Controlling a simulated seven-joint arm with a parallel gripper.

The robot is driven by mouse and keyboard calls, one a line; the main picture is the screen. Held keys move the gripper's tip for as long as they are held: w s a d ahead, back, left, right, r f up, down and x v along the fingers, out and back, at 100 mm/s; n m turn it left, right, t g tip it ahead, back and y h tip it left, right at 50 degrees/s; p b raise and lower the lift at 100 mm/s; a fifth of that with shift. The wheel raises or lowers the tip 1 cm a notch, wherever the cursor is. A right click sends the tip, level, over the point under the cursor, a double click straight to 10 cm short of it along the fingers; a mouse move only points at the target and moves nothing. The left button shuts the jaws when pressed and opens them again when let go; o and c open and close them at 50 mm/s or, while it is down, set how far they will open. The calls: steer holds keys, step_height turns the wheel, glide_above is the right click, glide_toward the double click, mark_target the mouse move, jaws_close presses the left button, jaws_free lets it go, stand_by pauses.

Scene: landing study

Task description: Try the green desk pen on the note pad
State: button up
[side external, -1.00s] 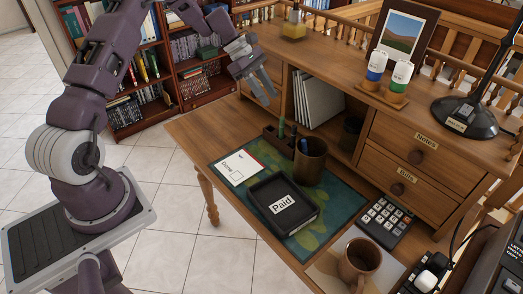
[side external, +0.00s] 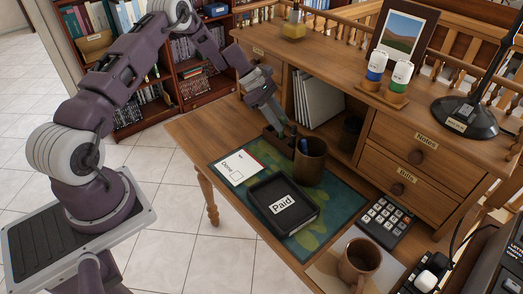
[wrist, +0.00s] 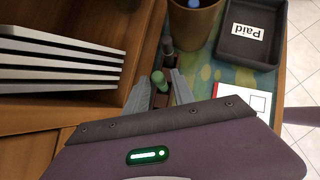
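The green desk pen (wrist: 159,79) stands in a dark wooden pen stand (wrist: 162,62), seen end-on in the wrist view. My gripper (wrist: 162,76) is over the stand with its two fingers apart, one on each side of the pen; I see no clear contact. In the side view my gripper (side external: 284,131) points down at the stand (side external: 271,140) and hides the pen. A second, greyish pen (wrist: 167,45) stands farther along the stand. The note pad (side external: 238,168) is white with a red edge and lies flat on the green mat; it also shows in the wrist view (wrist: 240,98).
A brown pen cup (side external: 311,162) stands close beside the stand. A black tray marked "Paid" (side external: 267,222) lies on the mat (side external: 338,205). Upright grey folders (side external: 316,98) fill the cubby behind. A mug (side external: 359,261) and calculator (side external: 384,219) are nearer the front right.

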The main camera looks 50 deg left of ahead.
jaws_close()
step_height(320, 180, up, 9)
steer(key=shift+f, duration=0.2)
stand_by(0.4)
